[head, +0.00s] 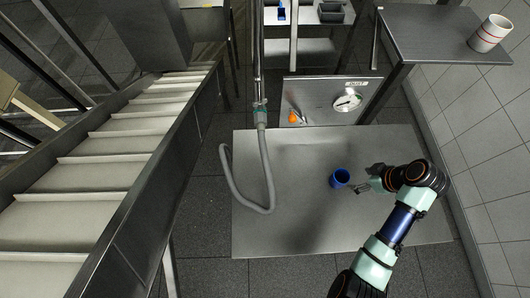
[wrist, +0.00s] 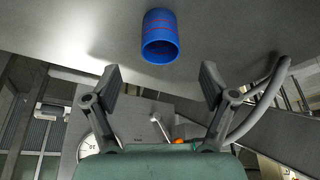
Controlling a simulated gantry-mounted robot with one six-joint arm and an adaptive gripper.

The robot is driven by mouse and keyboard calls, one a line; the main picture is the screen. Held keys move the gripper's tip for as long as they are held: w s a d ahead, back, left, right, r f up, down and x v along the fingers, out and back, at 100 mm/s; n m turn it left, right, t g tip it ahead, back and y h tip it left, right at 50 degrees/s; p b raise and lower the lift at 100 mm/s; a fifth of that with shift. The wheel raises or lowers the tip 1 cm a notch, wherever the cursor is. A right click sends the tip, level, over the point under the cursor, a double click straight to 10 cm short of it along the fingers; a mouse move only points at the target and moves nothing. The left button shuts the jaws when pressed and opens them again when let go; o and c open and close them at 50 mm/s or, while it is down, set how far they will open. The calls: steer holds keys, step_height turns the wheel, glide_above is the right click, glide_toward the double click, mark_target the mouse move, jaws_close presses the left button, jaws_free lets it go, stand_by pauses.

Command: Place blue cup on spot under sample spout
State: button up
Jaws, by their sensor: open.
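The blue cup (head: 340,178) stands on the metal table (head: 300,220), right of its middle. In the wrist view the blue cup (wrist: 160,38), with thin red bands, lies ahead between my fingers' directions. My gripper (head: 363,187) is just right of the cup, low over the table. In the wrist view my gripper (wrist: 160,68) has its two fingers spread, with nothing between them. The spout with an orange part (head: 294,117) is on the panel at the table's back edge. A marked spot under it cannot be made out.
A grey hose (head: 268,170) curves over the table's left part. The back panel (head: 320,90) carries a round gauge (head: 346,100). A conveyor (head: 125,155) runs along the left. A striped white cup (head: 489,33) stands on a side table (head: 430,40). The middle of the metal table is clear.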

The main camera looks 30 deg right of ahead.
steer(key=w+a+r+t+h, duration=0.1)
steer(key=w+a+r+t, duration=0.1)
steer(key=w+a+r, duration=0.55)
steer(key=w+a+r+t+h, duration=0.1)
steer(key=w+a+r, duration=0.2)
steer(key=w+a, duration=0.85)
steer(key=s+a+r+t, duration=0.1)
steer(key=a+r, duration=0.3)
steer(key=a, duration=0.3)
steer(key=s+a+r+m+t, duration=0.1)
steer(key=a+r+t, duration=0.1)
steer(key=a+r, duration=0.2)
steer(key=s+a+r+m+t+y, duration=0.1)
steer(key=s+a+r+t, duration=0.1)
steer(key=a, duration=0.7)
steer(key=shift+a+r, duration=0.3)
steer(key=shift+r, duration=0.6)
steer(key=shift+o, duration=0.4)
steer(key=shift+s+a+r, duration=0.1)
steer(key=shift+s+r, duration=0.05)
